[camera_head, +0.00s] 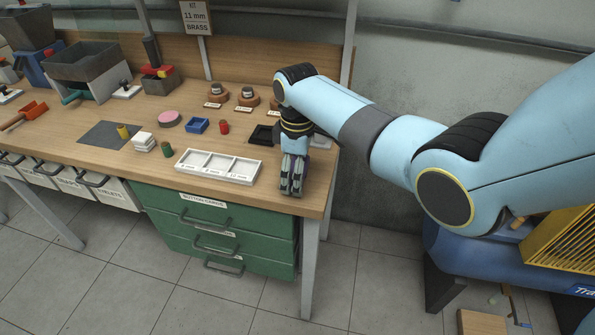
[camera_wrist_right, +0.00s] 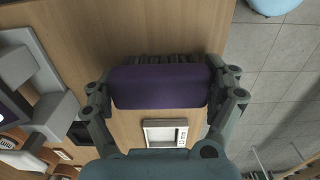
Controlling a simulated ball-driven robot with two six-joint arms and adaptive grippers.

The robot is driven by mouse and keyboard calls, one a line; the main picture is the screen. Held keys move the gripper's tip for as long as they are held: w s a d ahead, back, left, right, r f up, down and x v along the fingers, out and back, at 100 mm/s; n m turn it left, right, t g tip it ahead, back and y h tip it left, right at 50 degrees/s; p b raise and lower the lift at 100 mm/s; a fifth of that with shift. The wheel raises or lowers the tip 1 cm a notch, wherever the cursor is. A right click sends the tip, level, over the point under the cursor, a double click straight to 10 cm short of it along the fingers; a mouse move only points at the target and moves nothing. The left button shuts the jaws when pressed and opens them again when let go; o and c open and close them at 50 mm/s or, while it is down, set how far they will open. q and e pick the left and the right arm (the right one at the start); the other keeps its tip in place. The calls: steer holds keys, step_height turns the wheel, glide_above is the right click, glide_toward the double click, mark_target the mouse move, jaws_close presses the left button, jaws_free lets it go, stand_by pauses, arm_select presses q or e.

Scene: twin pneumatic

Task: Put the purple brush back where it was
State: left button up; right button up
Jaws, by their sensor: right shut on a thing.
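The purple brush (camera_wrist_right: 160,86) lies crosswise between the fingers of my right gripper in the right wrist view. Dark bristles show along its upper edge. My right gripper (camera_wrist_right: 163,92) is shut on it. In the head view the same gripper (camera_head: 292,178) points down at the front right corner of the workbench, just right of the white three-compartment tray. The brush is mostly hidden there by the fingers. I cannot tell whether the brush touches the bench top. My left gripper is not in view.
The white tray (camera_head: 218,180) stands close on the left. Behind my gripper are a black tray (camera_head: 262,134) and a white labelled holder, which also shows in the wrist view (camera_wrist_right: 165,120). A red spool (camera_head: 224,127) and a blue tray (camera_head: 197,125) stand farther left. The bench's right edge is near.

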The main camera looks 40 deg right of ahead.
steer(key=shift+f, duration=0.15)
steer(key=o, duration=0.9)
steer(key=shift+r, duration=0.5)
step_height(320, 180, up, 11)
steer(key=shift+r+p, duration=0.2)
steer(key=shift+p, duration=0.15)
steer(key=shift+s+f, duration=0.1)
